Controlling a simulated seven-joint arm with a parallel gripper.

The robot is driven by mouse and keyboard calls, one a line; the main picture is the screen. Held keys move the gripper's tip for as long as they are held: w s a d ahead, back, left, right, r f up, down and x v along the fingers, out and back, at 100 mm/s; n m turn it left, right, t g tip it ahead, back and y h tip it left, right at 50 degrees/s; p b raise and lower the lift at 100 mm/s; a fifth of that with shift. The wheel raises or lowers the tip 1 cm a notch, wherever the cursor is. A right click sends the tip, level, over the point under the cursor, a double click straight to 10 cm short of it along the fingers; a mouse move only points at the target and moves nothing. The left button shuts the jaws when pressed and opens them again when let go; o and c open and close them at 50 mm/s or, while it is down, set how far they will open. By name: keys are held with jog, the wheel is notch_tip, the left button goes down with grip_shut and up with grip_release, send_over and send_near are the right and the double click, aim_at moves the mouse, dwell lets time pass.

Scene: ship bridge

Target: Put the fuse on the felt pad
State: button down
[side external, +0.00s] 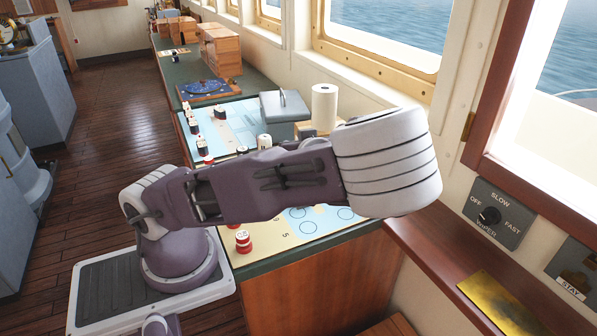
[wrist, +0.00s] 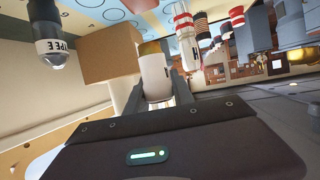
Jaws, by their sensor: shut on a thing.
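In the wrist view my gripper (wrist: 160,92) is shut on a short white cylinder with a brass-coloured end, which looks like the fuse (wrist: 154,72). The grey fingers are on either side of it. A tan block (wrist: 108,55) shows just beside and behind the fuse. In the side view my arm hides the gripper and the fuse. I cannot pick out the felt pad with certainty in either view.
A chart-covered counter (side external: 310,240) runs under my arm, with red-and-white pieces (side external: 243,241) on it. A white roll (side external: 324,103), a grey-blue case (side external: 284,106) and wooden boxes (side external: 221,48) stand farther along. A dark lettered cylinder (wrist: 47,30) shows in the wrist view.

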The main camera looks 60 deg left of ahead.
notch_tip(320, 180, down, 5)
dwell(0.3)
jog(key=c, duration=1.1)
grip_release()
